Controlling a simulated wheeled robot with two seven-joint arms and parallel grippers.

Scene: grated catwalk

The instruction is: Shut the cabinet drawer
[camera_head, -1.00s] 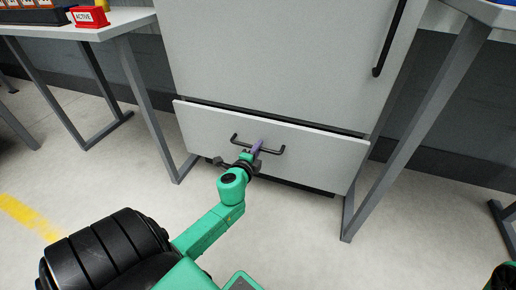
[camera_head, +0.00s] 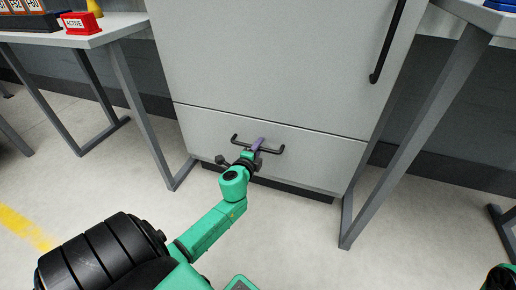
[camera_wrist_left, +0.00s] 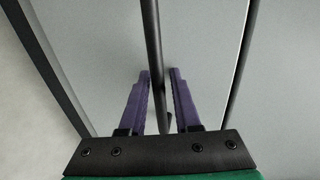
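The cabinet drawer (camera_head: 310,160) is the light grey bottom panel of the tall cabinet; its front looks flush with the panel above, with only a thin dark seam between them. A black bar handle (camera_head: 270,150) runs across the drawer front. My left gripper (camera_head: 257,145) is at the handle. In the left wrist view, the purple fingers of my left gripper (camera_wrist_left: 160,74) stand apart on either side of the handle bar (camera_wrist_left: 154,60), with a visible gap on the right of the bar. Their tips are at or very near the drawer front (camera_wrist_left: 205,60). My right gripper is not in view.
The upper cabinet door (camera_head: 270,60) has a long black vertical handle (camera_head: 388,45). A table (camera_head: 110,25) with a red "ACTIVE" box (camera_head: 80,23) stands at left. Another table's grey leg (camera_head: 410,130) is close at right. The floor in front is clear.

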